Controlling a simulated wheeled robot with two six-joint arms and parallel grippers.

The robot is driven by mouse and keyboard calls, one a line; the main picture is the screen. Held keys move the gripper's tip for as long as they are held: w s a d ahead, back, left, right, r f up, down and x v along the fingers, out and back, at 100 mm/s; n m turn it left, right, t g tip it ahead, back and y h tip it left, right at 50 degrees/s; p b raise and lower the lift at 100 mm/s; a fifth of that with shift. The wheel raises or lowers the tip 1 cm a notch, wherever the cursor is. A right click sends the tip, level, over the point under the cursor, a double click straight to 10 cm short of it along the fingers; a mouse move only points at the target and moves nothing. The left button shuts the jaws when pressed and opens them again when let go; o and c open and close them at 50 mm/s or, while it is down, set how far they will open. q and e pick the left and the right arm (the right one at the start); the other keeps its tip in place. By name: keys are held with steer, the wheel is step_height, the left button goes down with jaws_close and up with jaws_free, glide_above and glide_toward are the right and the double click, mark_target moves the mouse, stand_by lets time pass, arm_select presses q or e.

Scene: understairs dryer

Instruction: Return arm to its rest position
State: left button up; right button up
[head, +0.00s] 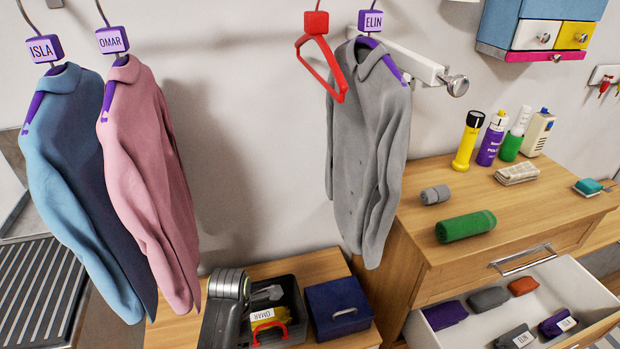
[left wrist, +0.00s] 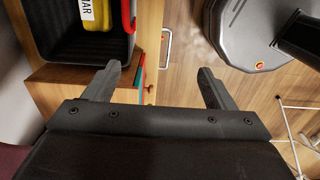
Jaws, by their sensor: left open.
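My left gripper (left wrist: 158,85) shows in the left wrist view with its two dark fingers wide apart and nothing between them. It is over the wooden floor, beside the front of a low wooden cabinet (left wrist: 143,25). In the head view, a grey and black link of my arm rises at the bottom, just left of a dark open bin (head: 293,279); the gripper itself is hidden or out of frame there. My right gripper shows in neither view.
The bin holds a yellow item (head: 268,317) labelled OMAR and has a red handle. A lidded blue box (head: 339,304) stands beside it. Several garments hang above, including a grey shirt (head: 368,150). At right, a drawer (head: 580,290) stands open.

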arm_select(q)
steer(key=s+a+f+m+b, duration=0.1)
steer(key=s+a+f+m, duration=0.3)
steer(key=f, duration=0.5)
steer(key=s+a+f+m+b, duration=0.1)
steer(key=s+f+m, duration=0.3)
steer(key=f, duration=0.6)
steer(key=s+a+f+m+b, duration=0.1)
steer(key=s+a+f+m, duration=0.2)
steer(key=s+f, duration=0.45)
steer(key=s+a+f+m, duration=0.2)
steer(key=s+f+m, duration=0.1)
steer(key=s, duration=0.4)
steer(key=s+a+f+m+b, duration=0.1)
steer(key=s+a+f+m, duration=0.2)
steer(key=s+f, duration=0.2)
steer(key=s+a+f+m+t+y, duration=0.1)
steer(key=s+a+f+m, duration=0.1)
steer(key=s, duration=0.8)
step_height(320, 180, down, 3)
steer(key=shift+s+a+r+m+b, duration=0.1)
steer(key=shift+s+a+m+b, duration=0.25)
steer(key=shift+m, duration=0.55)
steer(key=shift+d, duration=0.15)
steer(key=shift+c, duration=0.5)
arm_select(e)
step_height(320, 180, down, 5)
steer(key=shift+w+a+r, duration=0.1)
